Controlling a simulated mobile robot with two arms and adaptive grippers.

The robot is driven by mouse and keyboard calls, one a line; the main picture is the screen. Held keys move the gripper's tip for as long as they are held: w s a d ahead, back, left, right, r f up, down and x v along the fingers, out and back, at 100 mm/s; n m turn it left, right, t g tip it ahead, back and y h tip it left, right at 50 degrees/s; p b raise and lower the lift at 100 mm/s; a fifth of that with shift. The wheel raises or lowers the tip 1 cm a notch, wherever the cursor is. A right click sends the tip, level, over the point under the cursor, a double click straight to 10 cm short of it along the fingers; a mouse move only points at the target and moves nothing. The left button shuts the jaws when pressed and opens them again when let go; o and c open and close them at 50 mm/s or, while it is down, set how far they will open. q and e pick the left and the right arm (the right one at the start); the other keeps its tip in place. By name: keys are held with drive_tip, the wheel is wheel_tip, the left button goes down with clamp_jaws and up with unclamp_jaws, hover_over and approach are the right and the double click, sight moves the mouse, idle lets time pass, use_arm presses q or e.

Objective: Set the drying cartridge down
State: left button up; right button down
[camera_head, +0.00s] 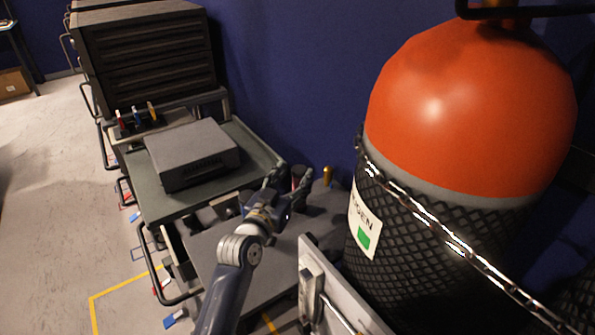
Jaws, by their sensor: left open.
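My left gripper (293,186) reaches out over the grey lower surface (235,255) beside the cart, and its fingers are spread open. A small dark upright piece with a reddish side (298,173) shows between or just behind the fingertips. It may be the drying cartridge, but it is too small and too covered by the fingers to be sure. I cannot tell whether the fingers touch it. My right gripper is not in view.
A large orange-topped cylinder (470,105) with a black mesh sleeve and a chain (440,227) stands close on the right. A small brass-coloured piece (327,176) is just right of the gripper. A grey box (190,152) sits on the green cart top (165,200) to the left.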

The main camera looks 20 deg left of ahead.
use_arm(q)
drive_tip(key=s, duration=0.3)
drive_tip(key=shift+s+a, duration=0.1)
drive_tip(key=shift+a, duration=0.05)
idle(0.3)
